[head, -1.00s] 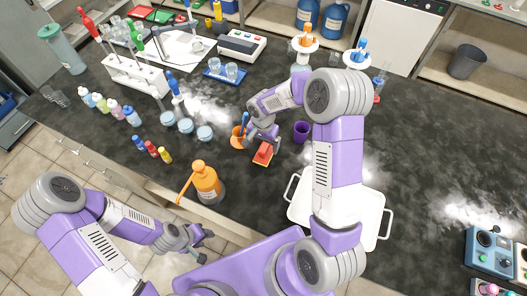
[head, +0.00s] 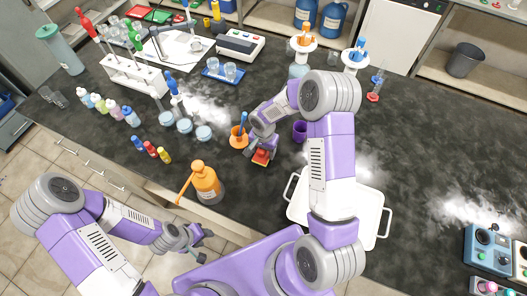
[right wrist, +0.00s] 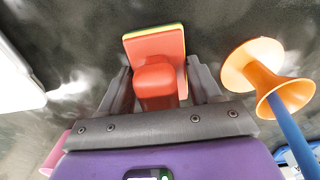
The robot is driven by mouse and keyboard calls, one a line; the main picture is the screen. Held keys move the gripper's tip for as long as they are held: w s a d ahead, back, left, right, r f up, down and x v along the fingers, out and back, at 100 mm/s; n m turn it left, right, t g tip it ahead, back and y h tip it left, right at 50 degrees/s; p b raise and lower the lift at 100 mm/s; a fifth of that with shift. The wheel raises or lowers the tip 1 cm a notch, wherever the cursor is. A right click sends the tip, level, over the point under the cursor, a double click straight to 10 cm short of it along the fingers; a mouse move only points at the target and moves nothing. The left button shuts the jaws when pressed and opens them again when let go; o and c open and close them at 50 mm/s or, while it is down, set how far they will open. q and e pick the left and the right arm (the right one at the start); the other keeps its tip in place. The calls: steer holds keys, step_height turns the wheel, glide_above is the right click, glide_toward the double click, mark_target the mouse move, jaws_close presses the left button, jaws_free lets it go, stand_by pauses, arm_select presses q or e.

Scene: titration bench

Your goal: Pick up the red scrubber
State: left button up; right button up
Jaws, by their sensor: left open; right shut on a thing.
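The red scrubber (head: 261,157) has a red handle and a thin yellow layer at its base; in the right wrist view (right wrist: 158,62) it lies between the fingers. My right gripper (head: 261,148) is shut on the scrubber, at or just above the dark bench; I cannot tell whether its base touches the top. The gripper partly covers the scrubber in the head view. My left gripper (head: 199,246) is open and empty in front of the bench's front edge, well away from the scrubber.
An orange holder (head: 238,137) with a blue-handled tool stands close left of the scrubber. A purple cup (head: 300,131) stands to the right. An orange pump bottle (head: 206,184) is near the front edge, and a white tray (head: 375,231) lies to the right.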

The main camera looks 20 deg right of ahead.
steer(key=shift+c, duration=0.6)
step_height(320, 180, up, 10)
steer(key=shift+r, duration=0.1)
steer(key=o, duration=0.5)
steer(key=c, duration=0.4)
steer(key=shift+o, duration=0.2)
